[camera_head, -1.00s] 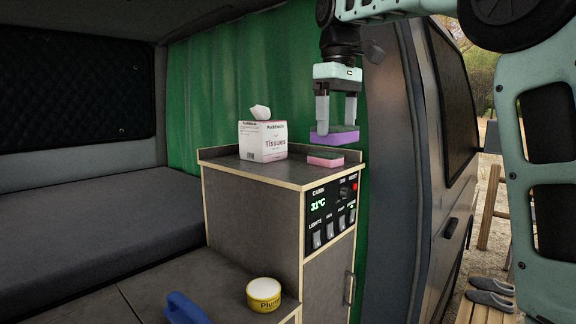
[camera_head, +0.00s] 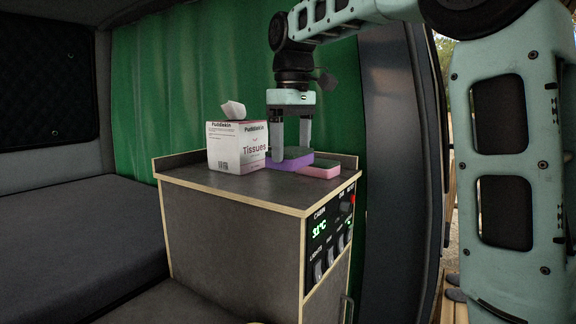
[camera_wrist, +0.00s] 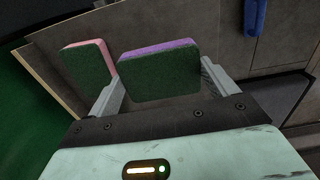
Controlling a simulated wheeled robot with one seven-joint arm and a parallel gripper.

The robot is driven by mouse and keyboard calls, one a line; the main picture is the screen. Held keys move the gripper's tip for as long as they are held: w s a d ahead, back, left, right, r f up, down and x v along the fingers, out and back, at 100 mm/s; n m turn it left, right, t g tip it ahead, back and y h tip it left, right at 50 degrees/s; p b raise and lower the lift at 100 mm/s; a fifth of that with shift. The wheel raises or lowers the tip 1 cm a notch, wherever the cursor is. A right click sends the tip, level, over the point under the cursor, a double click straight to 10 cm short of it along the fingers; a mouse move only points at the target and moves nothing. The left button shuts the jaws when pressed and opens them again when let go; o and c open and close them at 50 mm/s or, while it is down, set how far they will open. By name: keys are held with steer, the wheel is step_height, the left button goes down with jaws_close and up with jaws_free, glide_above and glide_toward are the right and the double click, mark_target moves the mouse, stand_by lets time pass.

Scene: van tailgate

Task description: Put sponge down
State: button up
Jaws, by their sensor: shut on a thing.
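My gripper (camera_head: 291,156) is shut on a purple sponge (camera_head: 290,163) with a dark green scouring side. The sponge is level, at or just above the cabinet top (camera_head: 215,181); I cannot tell whether it touches. A pink sponge (camera_head: 320,170) lies on the cabinet top just right of it. In the wrist view the purple sponge (camera_wrist: 160,72) sits between the fingers, its green side facing the camera, and the pink sponge (camera_wrist: 88,63) is close to its left, with a small gap.
A tissue box (camera_head: 238,146) stands on the cabinet top just left of the held sponge. A raised edge and a green curtain (camera_head: 140,80) are behind. A control panel (camera_head: 332,228) is on the cabinet's right side. The front left of the top is clear.

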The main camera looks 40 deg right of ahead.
mark_target(292, 150)
steer(key=shift+s+f, duration=0.15)
steer(key=shift+f, duration=1.95)
steer(key=shift+f, duration=0.15)
steer(key=o, duration=0.8)
step_height(292, 150, up, 12)
steer(key=shift+r, duration=0.2)
